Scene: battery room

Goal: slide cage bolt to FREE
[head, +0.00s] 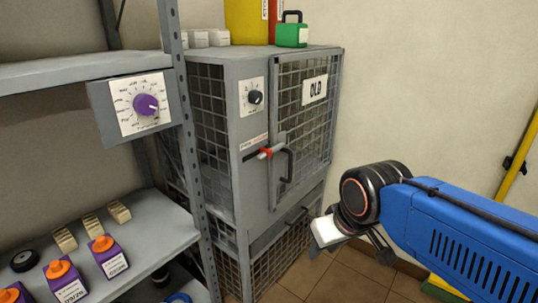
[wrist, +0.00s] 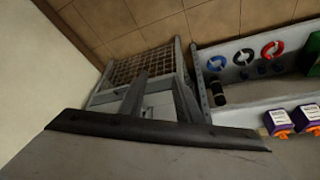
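The cage bolt has a red handle (head: 265,152) on the grey front of the mesh cage (head: 238,190). It sits at the latch edge of the cage door (head: 301,118), below a small red-and-white label strip whose words are too small to read. The door carries an "OLD" sign and a dark pull handle (head: 287,165), and looks shut. My gripper (head: 350,242) is to the right of and below the bolt, well apart from it. In the wrist view my gripper (wrist: 160,85) shows two fingers spread with nothing clear between them. I cannot make out the bolt there.
A black selector knob (head: 255,97) is above the bolt. A green case (head: 291,35) and a yellow box stand on the cage. The left shelf (head: 150,225) holds purple-and-orange units; a purple dial (head: 146,105) hangs above. Floor is free in front of the cage.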

